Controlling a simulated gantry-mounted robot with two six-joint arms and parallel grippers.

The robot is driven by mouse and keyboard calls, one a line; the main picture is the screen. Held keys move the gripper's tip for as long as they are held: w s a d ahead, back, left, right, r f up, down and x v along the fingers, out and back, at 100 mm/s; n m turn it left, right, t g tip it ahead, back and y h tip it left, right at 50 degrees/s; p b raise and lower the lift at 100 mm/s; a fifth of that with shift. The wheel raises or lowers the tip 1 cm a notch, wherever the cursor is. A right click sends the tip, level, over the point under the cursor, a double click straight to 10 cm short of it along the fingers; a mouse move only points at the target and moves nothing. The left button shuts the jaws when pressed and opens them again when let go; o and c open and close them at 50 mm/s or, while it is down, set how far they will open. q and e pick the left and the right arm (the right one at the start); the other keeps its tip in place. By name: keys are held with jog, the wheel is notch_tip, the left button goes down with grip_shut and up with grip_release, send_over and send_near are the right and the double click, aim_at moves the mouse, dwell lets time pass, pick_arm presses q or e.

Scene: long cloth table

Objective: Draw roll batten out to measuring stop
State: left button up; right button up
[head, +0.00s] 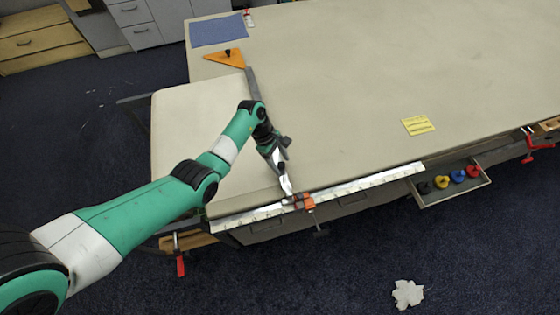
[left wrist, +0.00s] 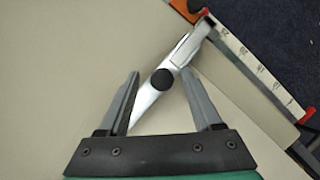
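My left gripper (head: 278,153) is low over the front left of the cloth table. In the left wrist view its two grey fingers (left wrist: 162,88) stand wide apart. A silver metal piece with a round black knob (left wrist: 183,50) shows between them; I cannot tell whether it touches a finger. In the head view this silver piece (head: 287,188) reaches to an orange stop (head: 308,202) on the white measuring rule (head: 370,182) along the front edge. A grey bar (head: 253,85), possibly the batten, lies beyond my arm, its near end hidden. My right gripper is not in view.
An orange triangle (head: 225,58) and a blue cloth (head: 218,30) lie at the far left. A yellow note (head: 417,125) lies right of centre. An open drawer (head: 450,190) with coloured knobs juts out at the front right. Red clamps (head: 180,262) hang at the edge.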

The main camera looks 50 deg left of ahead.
pick_arm(q)
jog(key=shift+r, duration=0.1)
jog(key=shift+a+r, duration=0.15)
jog(key=shift+r, duration=0.15)
jog(key=p+v, duration=0.2)
jog(key=v, duration=0.8)
jog(key=shift+r, duration=0.4)
jog(key=shift+a, duration=0.1)
